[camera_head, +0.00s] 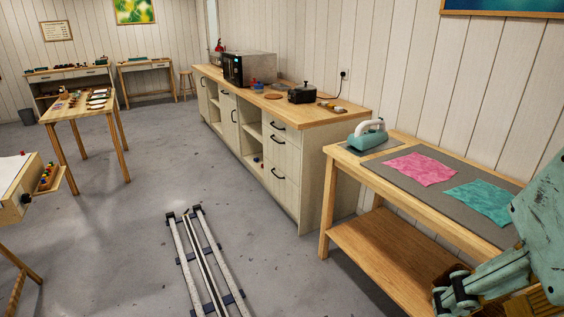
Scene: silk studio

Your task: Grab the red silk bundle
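No red silk bundle can be made out with certainty. A flat pink cloth (421,168) lies on the grey mat (393,183) of the wooden table at the right. A flat teal cloth (481,202) lies beside it, nearer to me. A small red object (219,46) shows at the far end of the long counter, too small to identify. My gripper (455,298) is at the lower right, low in front of the table and well apart from the cloths. Its dark end parts show, but the fingertips are not clear.
A teal iron (368,134) stands at the table's far end. The long counter (308,122) holds a microwave (249,69) and a black box-shaped appliance (302,93). A floor rail track (206,262) runs through the middle. Wooden side tables (82,103) stand left; open floor lies between.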

